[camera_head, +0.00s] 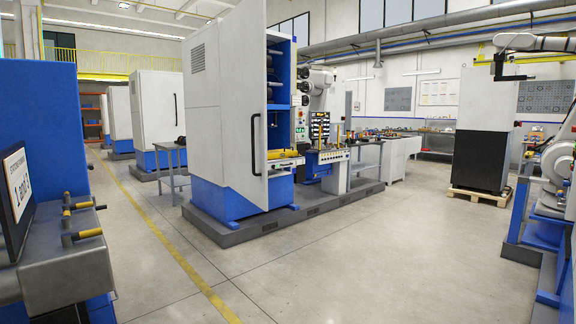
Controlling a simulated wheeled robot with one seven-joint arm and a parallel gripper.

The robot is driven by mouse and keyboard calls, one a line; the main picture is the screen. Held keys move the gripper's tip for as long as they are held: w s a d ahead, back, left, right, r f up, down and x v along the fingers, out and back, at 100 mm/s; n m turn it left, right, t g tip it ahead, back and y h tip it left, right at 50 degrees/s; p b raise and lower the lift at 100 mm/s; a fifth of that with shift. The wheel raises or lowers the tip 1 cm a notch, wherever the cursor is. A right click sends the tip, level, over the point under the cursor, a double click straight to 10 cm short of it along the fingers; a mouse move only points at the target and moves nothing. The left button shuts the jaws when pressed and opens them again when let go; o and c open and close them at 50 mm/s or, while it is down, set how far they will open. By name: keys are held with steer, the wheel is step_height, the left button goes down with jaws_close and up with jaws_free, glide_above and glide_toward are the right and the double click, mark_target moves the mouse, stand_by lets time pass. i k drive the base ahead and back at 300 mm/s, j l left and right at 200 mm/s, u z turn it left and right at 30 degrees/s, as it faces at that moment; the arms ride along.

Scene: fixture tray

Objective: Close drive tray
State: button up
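I cannot pick out a drive tray with certainty. In the middle machine (222,110), a white and blue tray-like part (286,163) with a yellow cylinder (283,153) sticks out at waist height. Beside it is a white panel with small yellow marks (330,156), below a dark rack (319,127). Whether any of these is open or shut is too small to tell. No gripper that I can identify as mine is in view.
A grey console with yellow-tipped handles (80,207) and a screen (18,190) stands close at left. A dark plinth (240,228) surrounds the middle machine's foot. White robot arms (555,160) and a black-and-white cabinet (484,135) stand at right. The floor between is clear.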

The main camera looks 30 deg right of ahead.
mark_target(296, 160)
steer(key=i+l+z, duration=0.3)
steer(key=i+z, duration=0.55)
steer(key=i, duration=1.9)
steer(key=i+j, duration=0.1)
steer(key=i, duration=4.35)
